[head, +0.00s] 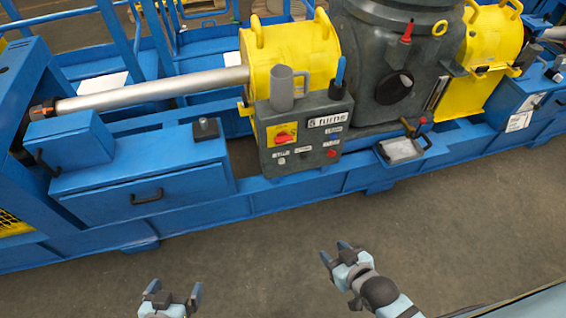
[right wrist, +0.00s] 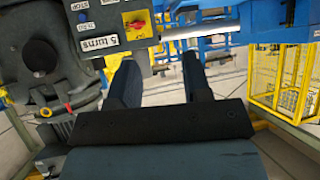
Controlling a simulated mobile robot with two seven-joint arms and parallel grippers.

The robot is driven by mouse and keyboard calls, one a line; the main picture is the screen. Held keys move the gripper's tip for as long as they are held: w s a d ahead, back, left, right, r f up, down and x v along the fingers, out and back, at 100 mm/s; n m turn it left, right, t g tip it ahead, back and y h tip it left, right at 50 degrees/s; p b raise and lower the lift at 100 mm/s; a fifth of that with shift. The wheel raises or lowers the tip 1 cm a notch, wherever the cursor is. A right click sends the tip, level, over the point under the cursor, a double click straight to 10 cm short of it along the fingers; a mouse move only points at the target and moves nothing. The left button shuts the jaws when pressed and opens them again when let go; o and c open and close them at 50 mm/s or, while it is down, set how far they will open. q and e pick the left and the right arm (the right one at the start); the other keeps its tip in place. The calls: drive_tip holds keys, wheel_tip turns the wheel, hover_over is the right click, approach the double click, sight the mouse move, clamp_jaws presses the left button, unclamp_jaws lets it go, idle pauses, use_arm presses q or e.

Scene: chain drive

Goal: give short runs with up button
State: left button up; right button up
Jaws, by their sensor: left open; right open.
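The grey control box (head: 303,138) stands on the machine's front rail, with a "5 turns" label (head: 327,119). It carries a red-and-yellow rotary switch (head: 283,136), a blue button (head: 333,138), a red button (head: 331,153) and small labelled controls at lower left (head: 281,155). I cannot read which is the up button. The panel also shows, inverted, in the right wrist view (right wrist: 110,25), with labels reading stop and zero. My right gripper (head: 336,252) is open and empty, in front of and below the box. My left gripper (head: 174,290) is open and empty, further left and lower.
A grey mug (head: 282,90) and a blue-handled tool (head: 338,78) are on top of the box. A blue drawer cabinet (head: 145,180) is at left. The floor (head: 250,250) before the machine is clear.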

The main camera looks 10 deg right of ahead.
drive_tip(key=shift+c, duration=0.4)
clamp_jaws()
idle(1.4)
